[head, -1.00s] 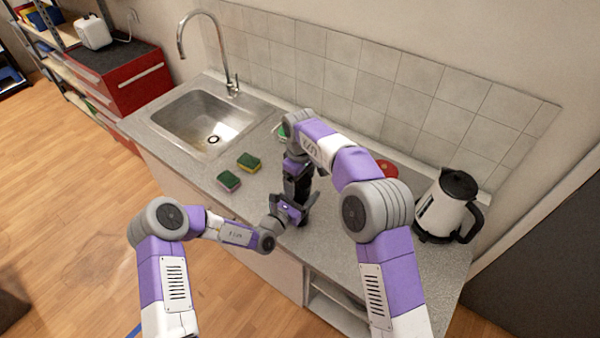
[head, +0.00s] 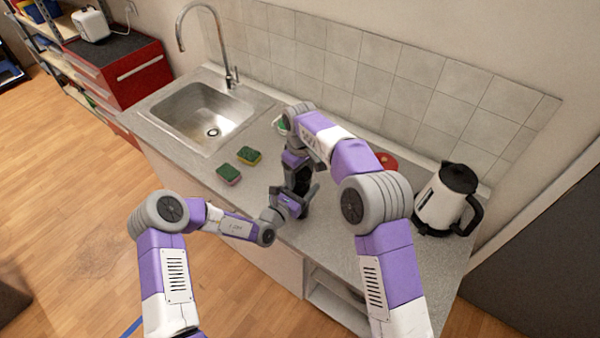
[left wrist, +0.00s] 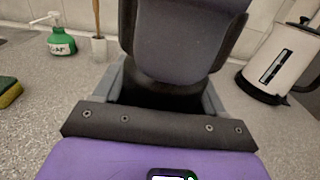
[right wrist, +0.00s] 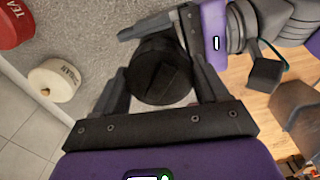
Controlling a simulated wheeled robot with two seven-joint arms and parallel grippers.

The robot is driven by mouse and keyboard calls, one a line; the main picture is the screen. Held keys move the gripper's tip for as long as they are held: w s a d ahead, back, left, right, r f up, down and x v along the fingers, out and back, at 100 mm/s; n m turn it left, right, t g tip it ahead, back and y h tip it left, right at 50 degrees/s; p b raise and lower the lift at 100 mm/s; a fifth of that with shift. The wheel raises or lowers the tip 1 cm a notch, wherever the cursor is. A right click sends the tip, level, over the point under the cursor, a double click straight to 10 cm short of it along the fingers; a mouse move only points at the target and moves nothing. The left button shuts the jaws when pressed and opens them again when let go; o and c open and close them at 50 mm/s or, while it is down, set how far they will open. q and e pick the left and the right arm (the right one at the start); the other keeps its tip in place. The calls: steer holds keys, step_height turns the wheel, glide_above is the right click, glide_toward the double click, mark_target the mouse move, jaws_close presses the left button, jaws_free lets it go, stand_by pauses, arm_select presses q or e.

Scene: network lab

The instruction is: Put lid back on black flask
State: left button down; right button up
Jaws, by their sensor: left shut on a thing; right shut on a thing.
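The black flask stands among my grippers near the counter's front edge in the head view, mostly hidden by them. My left gripper (head: 290,205) is shut on its dark body (left wrist: 165,97) from the front, low down. My right gripper (head: 298,178) comes from above and is shut on the round black lid (right wrist: 160,70), which fills the space between its fingers in the right wrist view. The lid is over the flask. I cannot tell whether they touch. A large dark grey shape, probably part of my right gripper, blocks the top of the left wrist view.
Two sponges (head: 248,156) lie left of the grippers, beside the sink (head: 210,115). A white kettle (head: 445,195) stands right. A red tin (right wrist: 15,22) and a white tin (right wrist: 55,80) stand at the wall.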

steer(key=o, duration=1.2)
steer(key=shift+c, duration=0.2)
steer(key=shift+r, duration=0.1)
steer(key=shift+r, duration=2.2)
steer(key=shift+c, duration=0.2)
steer(key=shift+c, duration=0.4)
steer(key=shift+a+r+n, duration=0.15)
steer(key=shift+r+n, duration=0.25)
steer(key=shift+r, duration=0.25)
steer(key=shift+r+n, duration=0.4)
steer(key=shift+r, duration=0.7)
steer(key=shift+f, duration=0.15)
